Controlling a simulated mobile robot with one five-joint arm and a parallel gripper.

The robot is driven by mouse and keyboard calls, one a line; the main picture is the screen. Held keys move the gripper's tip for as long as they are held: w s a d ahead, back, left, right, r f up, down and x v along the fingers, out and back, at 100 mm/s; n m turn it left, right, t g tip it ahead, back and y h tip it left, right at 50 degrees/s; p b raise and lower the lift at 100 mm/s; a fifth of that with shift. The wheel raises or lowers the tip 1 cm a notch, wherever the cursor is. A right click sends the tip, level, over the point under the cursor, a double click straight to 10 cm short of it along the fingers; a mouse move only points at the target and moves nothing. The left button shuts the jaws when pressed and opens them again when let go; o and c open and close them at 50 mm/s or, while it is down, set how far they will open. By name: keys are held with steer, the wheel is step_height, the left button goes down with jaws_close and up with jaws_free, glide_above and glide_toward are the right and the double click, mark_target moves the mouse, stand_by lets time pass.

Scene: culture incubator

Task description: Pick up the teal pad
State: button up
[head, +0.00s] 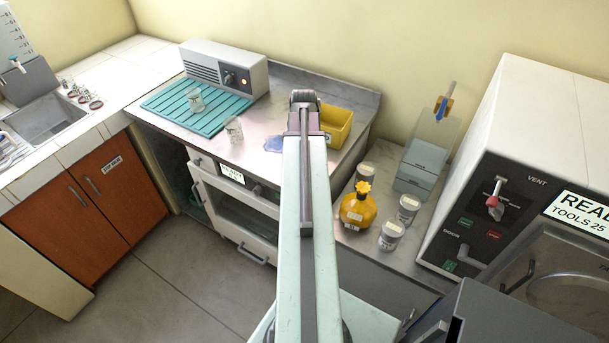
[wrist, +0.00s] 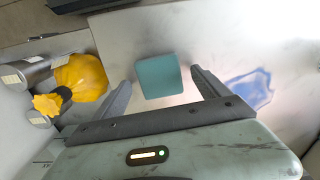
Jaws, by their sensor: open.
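The teal pad (wrist: 158,76) is a small rounded square lying flat on a pale surface in the wrist view. My gripper (wrist: 162,80) is open, with one dark finger to the left of the pad and the other to its right. The pad appears between the fingers; I see no contact, and the height gap is hard to judge. In the head view my arm covers the spot, so neither the pad nor the fingers show there.
A blue patch (wrist: 248,88) lies right of the fingers. A yellow bottle (wrist: 80,78) is to their left, beside jars (head: 391,233). A yellow bin (head: 337,125) stands behind my arm. A teal slatted mat (head: 175,112) with glassware lies on the left worktop.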

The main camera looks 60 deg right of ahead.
steer(key=shift+f, duration=0.4)
steer(key=c, duration=1.4)
steer(key=shift+r, duration=0.1)
step_height(320, 180, up, 10)
steer(key=p, duration=1)
